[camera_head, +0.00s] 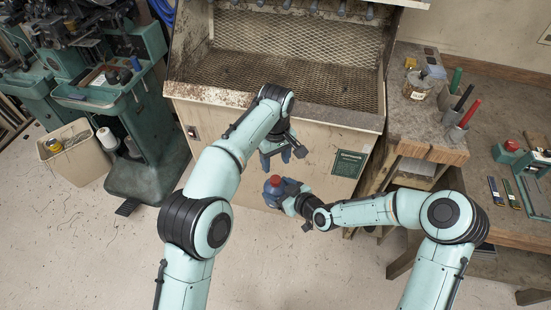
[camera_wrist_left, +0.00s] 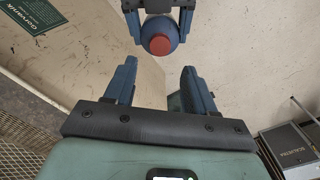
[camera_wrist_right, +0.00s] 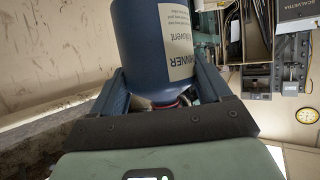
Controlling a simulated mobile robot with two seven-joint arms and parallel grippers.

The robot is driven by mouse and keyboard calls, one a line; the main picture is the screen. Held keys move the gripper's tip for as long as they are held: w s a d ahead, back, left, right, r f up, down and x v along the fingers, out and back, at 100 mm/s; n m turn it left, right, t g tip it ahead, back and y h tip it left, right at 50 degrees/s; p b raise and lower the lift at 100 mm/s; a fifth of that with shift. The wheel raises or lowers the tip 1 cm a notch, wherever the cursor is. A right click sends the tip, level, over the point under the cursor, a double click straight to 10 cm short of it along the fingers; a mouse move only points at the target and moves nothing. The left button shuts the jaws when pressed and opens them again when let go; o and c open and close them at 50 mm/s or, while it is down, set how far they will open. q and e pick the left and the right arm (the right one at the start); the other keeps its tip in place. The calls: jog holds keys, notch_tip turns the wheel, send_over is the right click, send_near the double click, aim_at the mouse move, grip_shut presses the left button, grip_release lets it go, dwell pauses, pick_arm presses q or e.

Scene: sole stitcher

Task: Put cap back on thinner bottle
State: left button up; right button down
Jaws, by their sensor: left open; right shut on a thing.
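The blue thinner bottle (camera_head: 272,189) is held off the floor in front of the bench, with a red cap (camera_head: 275,180) at its top. My right gripper (camera_head: 289,197) is shut on the bottle. In the right wrist view the bottle (camera_wrist_right: 150,40) fills the space between the fingers, with its label showing and red at its neck (camera_wrist_right: 165,103). How firmly the cap sits cannot be told. My left gripper (camera_head: 285,154) is open and empty, a little above and apart from the bottle. The left wrist view shows the red cap (camera_wrist_left: 160,45) beyond its fingertips (camera_wrist_left: 158,72).
The mesh-topped bench (camera_head: 290,95) with a green sign (camera_head: 348,163) stands just behind the grippers. A wooden workbench (camera_head: 500,220) with tools is at right. A green machine (camera_head: 130,150) and a bin (camera_head: 75,155) are at left. The floor in front is clear.

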aim_at(276, 179)
dwell(0.3)
pick_arm(q)
notch_tip(276, 179, down, 8)
jog(key=shift+f, duration=0.1)
dwell(0.4)
grip_shut()
